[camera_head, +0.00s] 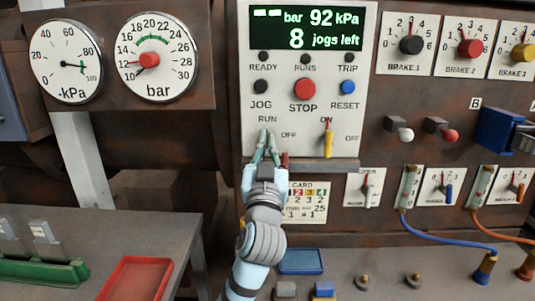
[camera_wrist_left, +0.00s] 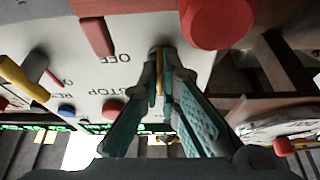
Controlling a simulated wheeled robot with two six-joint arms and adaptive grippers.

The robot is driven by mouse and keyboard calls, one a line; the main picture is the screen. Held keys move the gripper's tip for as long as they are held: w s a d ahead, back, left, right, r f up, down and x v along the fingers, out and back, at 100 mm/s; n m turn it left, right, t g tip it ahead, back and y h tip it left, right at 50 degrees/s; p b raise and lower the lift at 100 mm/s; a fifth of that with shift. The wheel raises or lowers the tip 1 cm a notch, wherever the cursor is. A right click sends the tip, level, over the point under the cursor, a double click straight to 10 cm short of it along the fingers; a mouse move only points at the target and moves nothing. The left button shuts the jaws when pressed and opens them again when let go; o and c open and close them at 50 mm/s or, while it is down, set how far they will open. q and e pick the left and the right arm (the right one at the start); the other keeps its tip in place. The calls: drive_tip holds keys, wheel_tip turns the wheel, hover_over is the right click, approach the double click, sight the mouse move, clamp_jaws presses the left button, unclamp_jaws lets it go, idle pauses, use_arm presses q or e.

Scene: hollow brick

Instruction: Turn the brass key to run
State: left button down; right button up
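The brass key (camera_wrist_left: 160,72) is a narrow brass piece in the left wrist view, at the white control panel (camera_head: 350,80). In the head view my left gripper hides it, below the RUN label and left of OFF. My left gripper (camera_head: 268,140) reaches up to the panel. In the wrist view its green fingers (camera_wrist_left: 161,85) are drawn close on both sides of the key and look shut on it. The key's exact angle is hard to tell. My right gripper is not in view.
Right of the key is a yellow switch (camera_head: 328,140) under ON. STOP (camera_head: 304,89), JOG (camera_head: 261,87) and RESET (camera_head: 347,87) buttons sit above. A short red part (camera_head: 285,160) is close beside my gripper. A red tray (camera_head: 136,279) lies lower left.

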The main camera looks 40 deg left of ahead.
use_arm(q)
drive_tip(key=shift+n+y, duration=0.4)
drive_tip(key=shift+n, duration=0.2)
drive_tip(key=c, duration=1.9)
unclamp_jaws()
drive_tip(key=shift+o, duration=0.4)
drive_tip(key=shift+w, duration=0.1)
drive_tip(key=shift+g, duration=0.3)
drive_tip(key=v, duration=0.7)
drive_tip(key=shift+d+f, duration=0.1)
drive_tip(key=shift+f, duration=0.05)
